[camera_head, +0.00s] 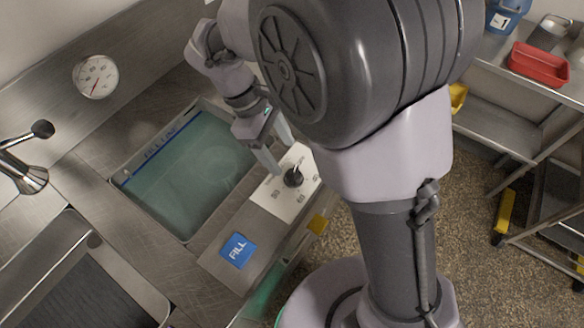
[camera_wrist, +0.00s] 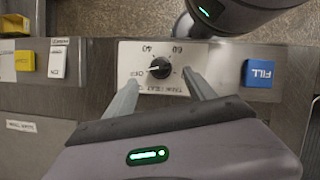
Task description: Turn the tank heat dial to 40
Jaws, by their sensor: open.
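The tank heat dial is a black knob (camera_head: 293,178) on a white plate with printed marks, at the front edge of the tank. In the wrist view the knob (camera_wrist: 161,68) shows a small pale mark on its left part; the 40 and 60 labels are above it. Its exact setting is hard to read. My gripper (camera_head: 276,147) is open and empty, just above and behind the knob in the head view. In the wrist view its fingers (camera_wrist: 161,82) reach toward the plate on either side of the knob, apparently without touching it.
A water-filled tank (camera_head: 165,207) lies beside the plate. A blue FILL button (camera_head: 238,250) is close to the dial. A round gauge (camera_head: 97,77) is on the back wall.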

